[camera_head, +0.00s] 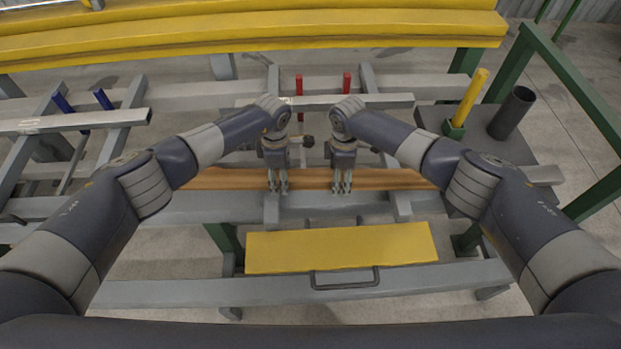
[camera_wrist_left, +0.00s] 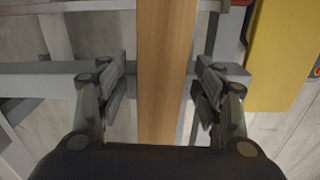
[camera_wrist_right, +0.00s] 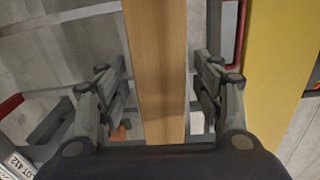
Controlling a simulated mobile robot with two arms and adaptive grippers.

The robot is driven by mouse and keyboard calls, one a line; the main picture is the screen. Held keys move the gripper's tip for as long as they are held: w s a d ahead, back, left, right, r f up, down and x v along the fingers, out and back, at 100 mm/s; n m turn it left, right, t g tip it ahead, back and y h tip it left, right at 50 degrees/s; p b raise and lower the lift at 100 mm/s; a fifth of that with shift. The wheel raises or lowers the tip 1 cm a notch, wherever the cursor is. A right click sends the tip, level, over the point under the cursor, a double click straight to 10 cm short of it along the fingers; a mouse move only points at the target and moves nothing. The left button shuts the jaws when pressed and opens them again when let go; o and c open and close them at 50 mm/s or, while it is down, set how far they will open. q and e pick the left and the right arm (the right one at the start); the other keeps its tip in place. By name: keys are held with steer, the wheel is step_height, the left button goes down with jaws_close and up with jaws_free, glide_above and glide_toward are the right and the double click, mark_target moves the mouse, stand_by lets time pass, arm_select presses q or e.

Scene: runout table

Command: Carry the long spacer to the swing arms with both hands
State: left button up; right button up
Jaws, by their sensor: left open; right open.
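The long spacer looks like a brown wooden beam (camera_head: 392,179) lying left to right across the grey frame. It also shows in the left wrist view (camera_wrist_left: 166,65) and the right wrist view (camera_wrist_right: 157,65). My left gripper (camera_head: 278,186) points down over the beam left of its middle, with open fingers on both sides and visible gaps to the wood. My right gripper (camera_head: 342,186) is likewise open around the beam, a short way to the right. I cannot tell for sure which parts are the swing arms; red posts (camera_head: 299,84) stand on the frame behind my grippers.
Blue posts (camera_head: 103,99) stand at the left of the frame. A yellow panel (camera_head: 340,248) with a dark handle lies in front. Yellow beams (camera_head: 250,35) cross the back. A grey tube (camera_head: 512,112) and yellow post (camera_head: 471,98) stand at the right, by a green rail (camera_head: 575,75).

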arm_select(q)
jaws_close()
arm_select(e)
jaws_close()
arm_select(q)
steer(key=shift+r, duration=0.15)
arm_select(e)
steer(key=shift+r, duration=0.15)
